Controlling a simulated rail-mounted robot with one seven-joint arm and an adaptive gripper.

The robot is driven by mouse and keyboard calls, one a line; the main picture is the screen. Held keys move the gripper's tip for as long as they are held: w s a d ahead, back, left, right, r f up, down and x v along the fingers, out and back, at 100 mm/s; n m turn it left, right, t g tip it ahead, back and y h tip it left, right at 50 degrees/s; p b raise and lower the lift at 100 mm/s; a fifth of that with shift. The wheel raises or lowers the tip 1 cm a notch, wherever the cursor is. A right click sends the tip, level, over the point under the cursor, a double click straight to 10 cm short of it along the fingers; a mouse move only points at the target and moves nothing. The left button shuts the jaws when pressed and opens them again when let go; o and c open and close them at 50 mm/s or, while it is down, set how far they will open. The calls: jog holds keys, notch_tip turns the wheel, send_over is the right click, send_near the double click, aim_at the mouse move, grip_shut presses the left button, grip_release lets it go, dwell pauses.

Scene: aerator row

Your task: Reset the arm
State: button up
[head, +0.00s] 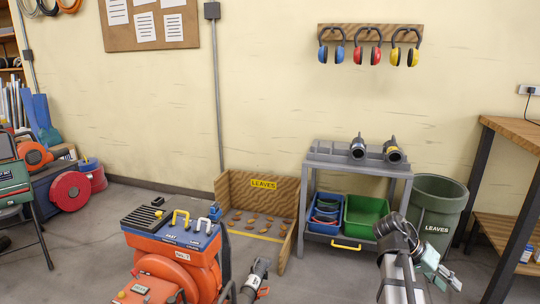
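My arm rises from the bottom edge of the head view, right of centre. My gripper (440,272) is at its end, pointing down and to the right, small and partly turned away. I cannot tell whether its fingers are open or shut, and I see nothing held in it. It appears in front of the green leaf bin (434,208) and apart from it.
An orange machine (172,262) with coloured handles stands at front centre-left. Behind are a wooden LEAVES box (262,205) and a grey cart (345,160) with blue and green bins (366,216). A wooden bench (512,132) stands right. Floor is clear at left centre.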

jog(key=s+r+m+g+h, duration=0.3)
jog(key=s+r+m, duration=0.6)
jog(key=s+r, duration=1.6)
jog(key=w+f+n+t+p, duration=0.3)
jog(key=w+f+n+p, duration=0.7)
jog(key=w, duration=0.4)
jog(key=w+a+f+n+t+y+p, duration=0.1)
jog(key=w+a+f+n+y+p, duration=0.2)
jog(key=f, duration=0.6)
jog(key=w+a+f+n+y+p, duration=0.1)
jog(key=a+f+n+p, duration=0.1)
jog(key=a+f+p, duration=0.55)
jog(key=s+a+f+n+g+y+p, duration=0.1)
jog(key=s+a+f+y+p, duration=0.1)
jog(key=s+a+f+p, duration=0.3)
jog(key=s+a+f+n+y+p, duration=0.1)
jog(key=s+a+f+n+y, duration=0.2)
jog(key=f, duration=0.4)
jog(key=s+a+f+g+y+p, duration=0.1)
jog(key=s+a+f+p, duration=0.1)
jog(key=s+a+p, duration=0.2)
jog(key=s+a+f+g+y+p, duration=0.1)
jog(key=s+a+f+y+p, duration=0.1)
jog(key=s+a, duration=0.5)
jog(key=s+f+p, duration=0.1)
jog(key=s, duration=0.4)
jog(key=shift+s+a+f+g+p, duration=0.35)
jog(key=shift+a+g+p, duration=0.05)
